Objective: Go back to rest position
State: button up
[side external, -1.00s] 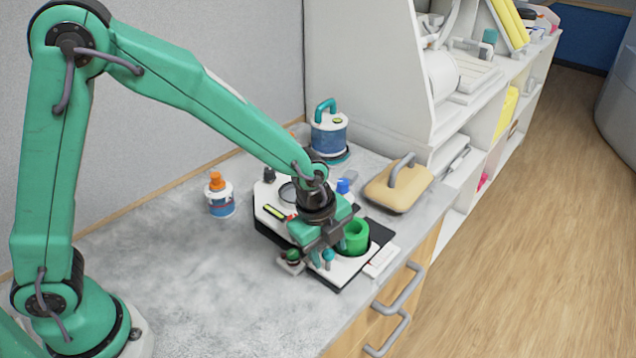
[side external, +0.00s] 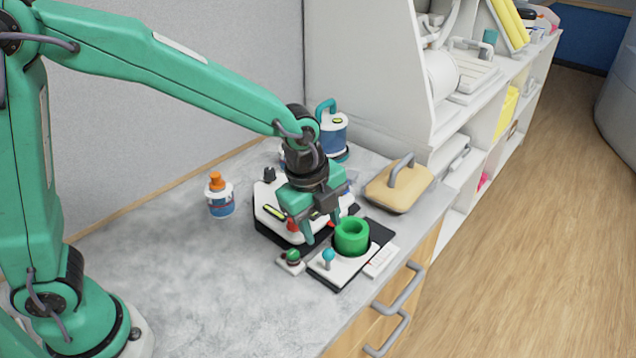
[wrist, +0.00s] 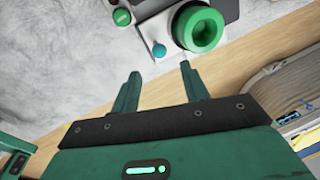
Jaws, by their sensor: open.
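My gripper (side external: 322,226) is above the worktop device in the side view, pointing down, with its fingers apart and nothing between them. The device has a white base unit (side external: 268,215) and a black-edged panel (side external: 335,285). On the panel are a green ring (side external: 352,236) and a small teal-topped knob (side external: 328,256). Beside the panel is a dark green button (side external: 292,256) on a small block. In the wrist view my gripper (wrist: 160,72) is open and empty, with the green ring (wrist: 199,30) and the teal knob (wrist: 159,50) beyond the fingertips. My gripper hides part of the base unit.
A bottle with an orange top (side external: 219,195) stands left of the device. A blue-and-white canister (side external: 332,135) is behind it and a beige handled block (side external: 398,188) to its right. White shelving (side external: 385,75) rises behind. The worktop (side external: 190,280) at front left is clear.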

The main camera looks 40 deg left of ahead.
jog(key=shift+r, duration=0.1)
dwell(0.3)
jog(key=s+a+r+n+t, duration=0.1)
jog(key=s+a+r+n, duration=0.4)
jog(key=s+a+n, duration=0.3)
jog(key=s+a+r+n+t, duration=0.2)
jog(key=s+a+r+n, duration=0.4)
jog(key=n, duration=0.6)
jog(key=s+a, duration=0.2)
jog(key=shift+s+a+t+y, duration=0.2)
jog(key=shift+a+t+y, duration=0.1)
jog(key=shift+a+y, duration=0.1)
